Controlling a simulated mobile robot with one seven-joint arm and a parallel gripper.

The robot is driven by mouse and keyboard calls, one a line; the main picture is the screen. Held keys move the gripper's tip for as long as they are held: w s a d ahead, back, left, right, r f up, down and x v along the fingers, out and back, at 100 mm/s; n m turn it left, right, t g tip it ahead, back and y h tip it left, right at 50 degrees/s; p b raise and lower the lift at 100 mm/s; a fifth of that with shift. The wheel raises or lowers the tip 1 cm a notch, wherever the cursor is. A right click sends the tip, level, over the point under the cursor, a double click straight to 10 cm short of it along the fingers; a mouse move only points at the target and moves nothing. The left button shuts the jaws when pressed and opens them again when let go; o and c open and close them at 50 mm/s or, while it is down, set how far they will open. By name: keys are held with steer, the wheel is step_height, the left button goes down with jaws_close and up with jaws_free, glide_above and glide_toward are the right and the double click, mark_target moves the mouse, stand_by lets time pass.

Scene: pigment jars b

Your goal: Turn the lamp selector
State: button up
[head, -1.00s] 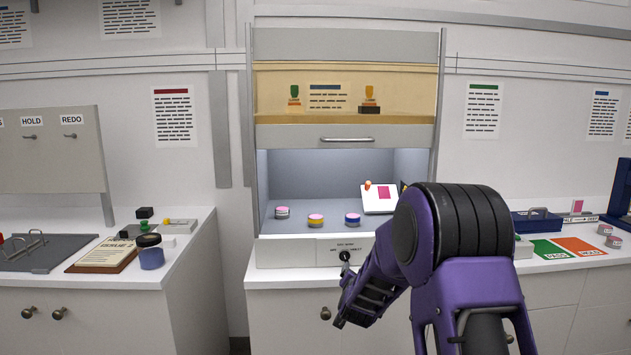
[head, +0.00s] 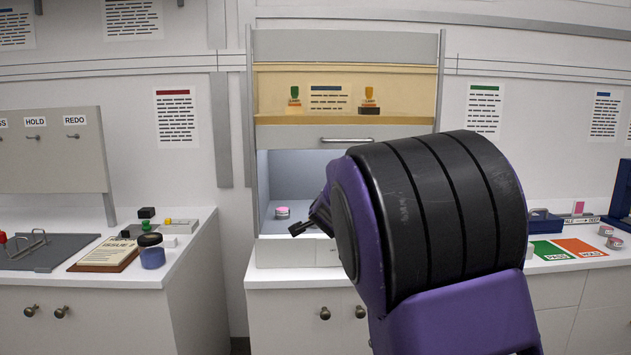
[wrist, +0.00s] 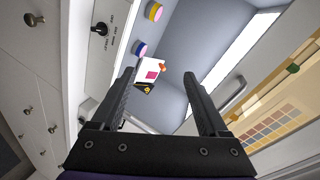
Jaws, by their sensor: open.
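The lamp selector is a black knob (wrist: 101,29) on the white front panel (wrist: 103,60) of the viewing booth, beside small printed labels, at upper left in the wrist view. In the head view my arm hides it; only the panel's left part (head: 285,252) shows. My gripper (wrist: 160,78) is open, with nothing held between its fingers. The knob lies to the left of the fingers in the wrist view, apart from them. In the head view dark gripper parts (head: 308,222) show at the booth opening, left of my arm.
A blue-banded jar (wrist: 140,48) and a yellow-banded jar (wrist: 155,12) stand on the booth floor; another jar (head: 282,213) is at left. The raised sash has a handle (head: 347,140).

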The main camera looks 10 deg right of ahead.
steer(key=s+a+r+m+y, duration=0.1)
steer(key=a+r+m+y, duration=0.1)
steer(key=r, duration=0.6)
steer(key=shift+s+a+t, duration=0.3)
steer(key=shift+s+a, duration=0.05)
steer(key=shift+a, duration=0.55)
steer(key=shift+r, duration=0.15)
